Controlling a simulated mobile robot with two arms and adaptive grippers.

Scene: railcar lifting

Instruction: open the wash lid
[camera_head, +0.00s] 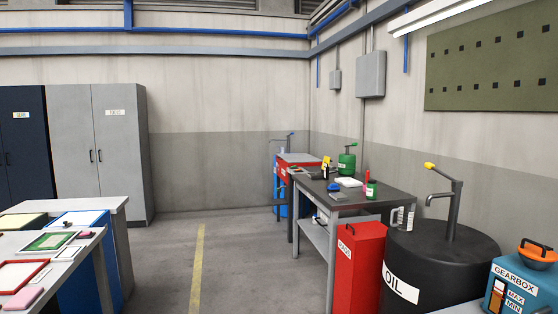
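A red tub with a flat grey top (299,158) stands in the back corner, beyond the dark workbench. It may be the wash unit; no label on it is readable from here. Its grey top lies flat and looks shut. The workbench hides part of its lower front. Neither of my grippers is in view.
The dark workbench (372,206) carries a green can (347,162) and small items. A red bin (360,266), a black oil drum (440,262) and a blue gearbox container (525,284) line the right. A table with trays (62,258) is at left. The middle floor (240,260) is clear.

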